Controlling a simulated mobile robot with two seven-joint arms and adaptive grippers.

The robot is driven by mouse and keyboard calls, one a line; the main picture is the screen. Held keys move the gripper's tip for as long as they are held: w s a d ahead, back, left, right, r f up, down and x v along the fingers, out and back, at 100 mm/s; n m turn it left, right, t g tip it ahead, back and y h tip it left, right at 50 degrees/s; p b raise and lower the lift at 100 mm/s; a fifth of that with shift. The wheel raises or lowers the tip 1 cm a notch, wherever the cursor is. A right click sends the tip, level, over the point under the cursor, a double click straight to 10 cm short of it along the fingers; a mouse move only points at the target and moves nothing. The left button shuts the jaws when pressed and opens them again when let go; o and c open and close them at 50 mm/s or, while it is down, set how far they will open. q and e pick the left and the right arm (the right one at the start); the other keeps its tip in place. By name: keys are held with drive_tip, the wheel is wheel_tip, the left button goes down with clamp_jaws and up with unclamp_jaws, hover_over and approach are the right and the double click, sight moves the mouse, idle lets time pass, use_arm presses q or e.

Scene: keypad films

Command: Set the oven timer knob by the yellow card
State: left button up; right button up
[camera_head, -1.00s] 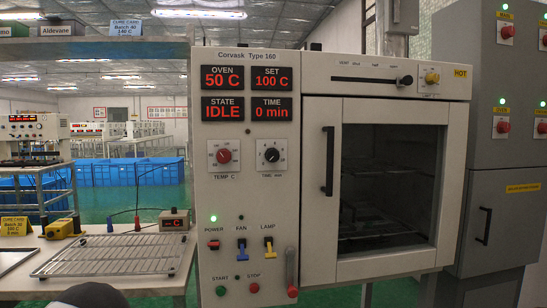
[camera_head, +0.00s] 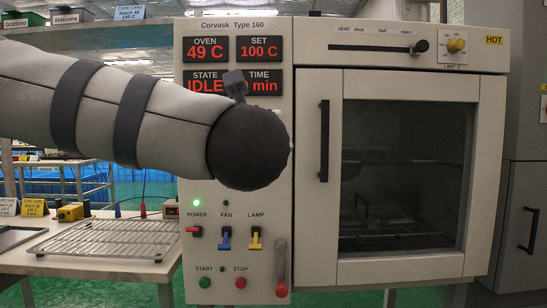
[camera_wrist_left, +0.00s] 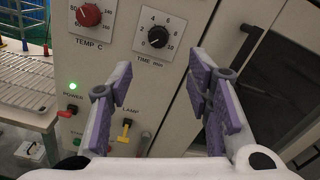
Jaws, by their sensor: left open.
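The black timer knob (camera_wrist_left: 158,37) sits on a white dial plate marked TIME on the oven panel, in the left wrist view. Its pointer setting is too small to read. My left gripper (camera_wrist_left: 160,65) is open and empty; its two purple-padded fingers stand apart below the knob, not touching it. In the head view my left arm covers both knobs and the gripper, and part of the TIME display (camera_head: 265,88). The yellow card (camera_head: 34,207) stands on the table at the left; its small print is hard to read. My right gripper is not in view.
The red TEMP knob (camera_wrist_left: 89,14) is left of the timer knob. Below are the POWER, FAN and LAMP switches (camera_head: 225,236) and a red-ended lever (camera_head: 281,270). The oven door (camera_head: 405,180) is shut. A wire rack (camera_head: 105,240) lies on the side table.

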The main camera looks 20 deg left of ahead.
use_arm(q)
drive_tip(key=x, duration=1.1)
drive_tip(key=shift+w+a+p, duration=0.3)
drive_tip(key=shift+p, duration=0.1)
drive_tip(key=shift+f, duration=0.1)
clamp_jaws()
